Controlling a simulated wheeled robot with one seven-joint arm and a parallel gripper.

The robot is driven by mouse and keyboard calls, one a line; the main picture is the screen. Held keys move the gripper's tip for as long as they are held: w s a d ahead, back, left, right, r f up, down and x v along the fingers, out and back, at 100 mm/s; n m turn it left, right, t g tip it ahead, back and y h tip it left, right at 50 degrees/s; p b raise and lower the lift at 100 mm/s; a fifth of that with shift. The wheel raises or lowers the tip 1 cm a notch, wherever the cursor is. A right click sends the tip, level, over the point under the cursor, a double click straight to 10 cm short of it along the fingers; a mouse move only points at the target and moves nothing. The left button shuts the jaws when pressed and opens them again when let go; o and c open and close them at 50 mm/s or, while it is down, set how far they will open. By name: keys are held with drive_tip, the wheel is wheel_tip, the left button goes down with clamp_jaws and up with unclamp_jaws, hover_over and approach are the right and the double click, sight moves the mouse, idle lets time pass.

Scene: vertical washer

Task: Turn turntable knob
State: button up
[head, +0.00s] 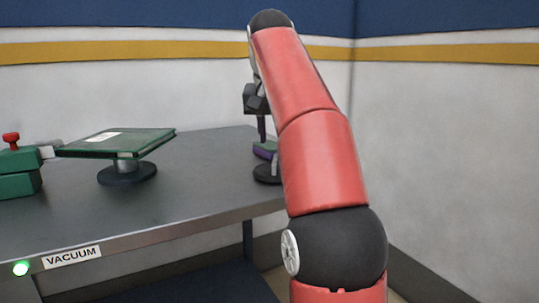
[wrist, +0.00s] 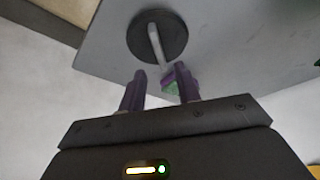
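A dark round disc with a thin light bar, which looks like the knob (wrist: 153,35), sits on the grey table in the wrist view. In the head view its dark base (head: 267,175) shows at the table's right end, partly hidden by my arm. My gripper (wrist: 157,84) points at it, its purple fingers apart. The bar's near end reaches toward the gap, closer to the right finger; I cannot tell whether they touch. A small green patch shows by the right fingertip. A green square plate (head: 118,143) stands on a post with a dark round base (head: 127,173).
A green block with a red knob (head: 12,138) is at the table's left. Walls stand behind and right. The table between plate and gripper is clear.

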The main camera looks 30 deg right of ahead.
sight(275, 159)
drive_tip(key=b+x, duration=0.2)
drive_tip(key=x, duration=0.5)
drive_tip(key=shift+s+f+b, duration=0.1)
drive_tip(key=shift+s+b, duration=0.05)
drive_tip(key=shift+b, duration=0.15)
